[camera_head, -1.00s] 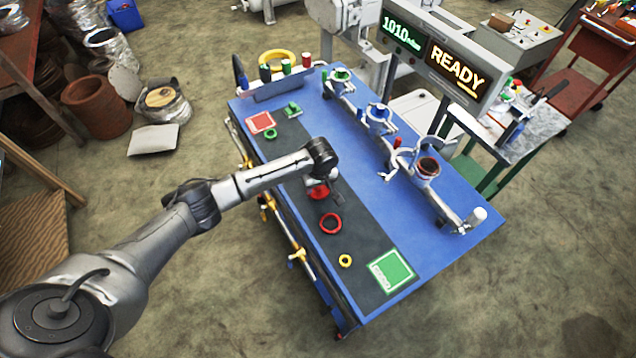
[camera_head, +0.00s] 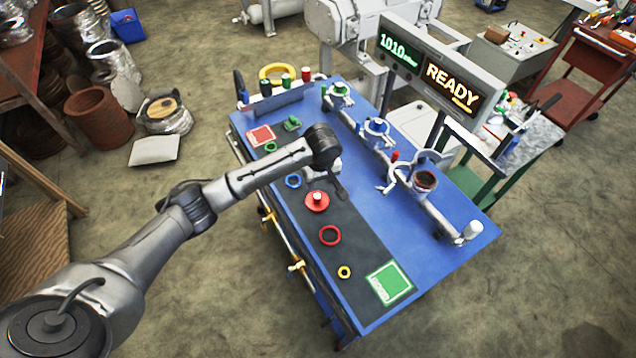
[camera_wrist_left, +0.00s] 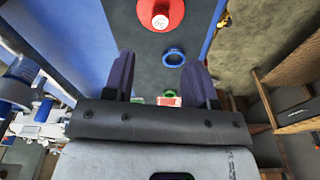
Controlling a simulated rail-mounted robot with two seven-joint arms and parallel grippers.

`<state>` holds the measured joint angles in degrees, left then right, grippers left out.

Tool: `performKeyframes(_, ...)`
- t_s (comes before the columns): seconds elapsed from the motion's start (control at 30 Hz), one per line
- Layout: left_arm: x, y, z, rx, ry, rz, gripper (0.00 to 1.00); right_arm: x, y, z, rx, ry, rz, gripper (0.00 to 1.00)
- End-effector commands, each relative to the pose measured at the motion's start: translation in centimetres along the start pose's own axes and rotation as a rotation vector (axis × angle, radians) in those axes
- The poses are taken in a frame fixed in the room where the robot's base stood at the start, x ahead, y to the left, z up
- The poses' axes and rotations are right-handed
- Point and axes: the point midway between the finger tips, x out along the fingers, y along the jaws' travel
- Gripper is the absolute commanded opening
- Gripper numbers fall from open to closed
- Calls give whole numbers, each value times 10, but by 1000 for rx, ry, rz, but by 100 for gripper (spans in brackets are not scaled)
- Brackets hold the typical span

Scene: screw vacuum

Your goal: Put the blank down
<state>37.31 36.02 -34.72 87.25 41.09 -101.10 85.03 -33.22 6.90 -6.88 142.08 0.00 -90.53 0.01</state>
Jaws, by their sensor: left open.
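The red blank (camera_head: 317,201), a disc with a pale knob on top, lies on the dark strip (camera_head: 358,249) of the blue table. It also shows at the top edge of the left wrist view (camera_wrist_left: 160,14), beyond the fingertips. My left gripper (camera_head: 339,190) is open and empty, just to the right of the blank and apart from it. Its two dark fingers (camera_wrist_left: 160,68) are spread in the left wrist view with nothing between them. My right gripper is not in view.
A red ring (camera_head: 330,235), a yellow ring (camera_head: 344,272) and a blue ring (camera_head: 293,181) lie on the strip. A green square (camera_head: 389,283) is at the near end, a red square (camera_head: 261,136) at the far end. A pipe with clamps (camera_head: 432,205) runs along the right.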

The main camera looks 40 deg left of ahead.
Motion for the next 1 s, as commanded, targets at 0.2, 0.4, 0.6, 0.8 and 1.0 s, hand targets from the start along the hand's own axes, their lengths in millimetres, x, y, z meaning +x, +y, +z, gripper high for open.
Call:
performKeyframes(0.2, -9, 0, 0, 0, 0, 1, 52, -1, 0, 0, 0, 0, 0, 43)
performKeyframes(0.4, 7, -3, 26, 96, -11, 16, 52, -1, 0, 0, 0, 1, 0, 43)
performKeyframes(0.6, 47, -28, 117, 437, -39, 105, 52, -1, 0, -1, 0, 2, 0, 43)
performKeyframes(0.8, 63, -78, 204, 764, -19, 230, 52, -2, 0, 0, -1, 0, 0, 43)
performKeyframes(1.0, 56, -141, 253, 984, 54, 296, 52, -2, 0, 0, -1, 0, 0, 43)
